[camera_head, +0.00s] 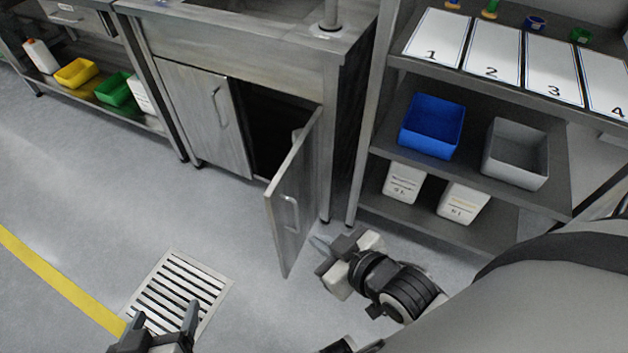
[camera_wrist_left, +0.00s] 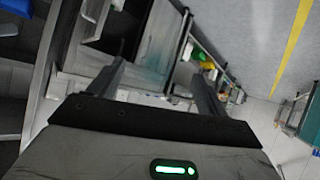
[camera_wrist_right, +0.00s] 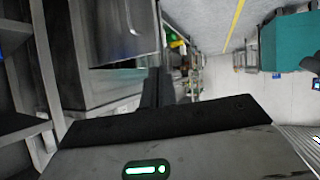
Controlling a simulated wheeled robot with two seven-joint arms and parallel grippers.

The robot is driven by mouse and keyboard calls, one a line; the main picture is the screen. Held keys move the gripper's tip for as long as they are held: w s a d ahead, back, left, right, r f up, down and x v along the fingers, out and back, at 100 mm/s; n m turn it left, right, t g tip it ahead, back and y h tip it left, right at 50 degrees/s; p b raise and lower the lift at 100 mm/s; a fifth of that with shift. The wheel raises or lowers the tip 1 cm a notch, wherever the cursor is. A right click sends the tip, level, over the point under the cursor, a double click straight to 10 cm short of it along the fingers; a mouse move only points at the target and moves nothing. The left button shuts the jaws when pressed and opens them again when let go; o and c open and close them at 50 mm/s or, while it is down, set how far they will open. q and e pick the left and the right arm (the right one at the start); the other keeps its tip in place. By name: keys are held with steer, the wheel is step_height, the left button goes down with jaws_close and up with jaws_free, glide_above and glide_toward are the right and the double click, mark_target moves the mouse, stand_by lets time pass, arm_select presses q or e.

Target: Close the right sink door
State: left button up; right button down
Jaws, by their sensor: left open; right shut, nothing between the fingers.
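The right sink door (camera_head: 290,215) is a grey metal panel with a bar handle. It stands swung out from the sink cabinet (camera_head: 240,62), leaving a dark opening beside the left door (camera_head: 205,115), which is shut. My right gripper (camera_head: 318,243) is shut and empty, low and just to the right of the open door; I cannot tell if it touches. In the right wrist view its fingers (camera_wrist_right: 156,88) are together, with the door panel (camera_wrist_right: 112,40) and its handle beyond at upper left. My left gripper (camera_head: 165,325) is open and empty over the floor grate; its spread fingers show in the left wrist view (camera_wrist_left: 160,85).
A shelf rack (camera_head: 352,180) stands right of the sink, with a blue bin (camera_head: 432,125), a grey bin (camera_head: 516,152) and white containers. A floor grate (camera_head: 178,292) lies at lower left. The floor left of the door is clear. A bench with yellow and green bins is at upper left.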

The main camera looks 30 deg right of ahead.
steer(key=w+d+f+n+t+b, duration=0.35)
steer(key=d+f+n+b, duration=0.2)
steer(key=n+b, duration=0.2)
steer(key=n+g+y+b, duration=0.1)
steer(key=n+y+b, duration=1.05)
steer(key=n, duration=2.15)
glide_toward(272, 203)
steer(key=w+a+h, duration=0.1)
steer(key=w+a+r+b, duration=0.1)
steer(key=w+a+h+b, duration=0.1)
steer(key=a, duration=0.1)
steer(key=shift+w+r+m+h, duration=0.2)
steer(key=shift+r+m+h, duration=0.05)
steer(key=shift+r+h, duration=0.15)
arm_select(q)
steer(key=w+d+f+t+h, duration=0.2)
steer(key=d+f, duration=0.3)
steer(key=f, duration=0.6)
steer(key=shift+w+d+m+h, duration=0.15)
steer(key=shift+d+m+h, duration=0.2)
steer(key=shift+h, duration=0.45)
arm_select(e)
steer(key=shift+w+a+f, duration=0.1)
steer(key=shift+w+a, duration=0.4)
steer(key=shift+w, duration=0.05)
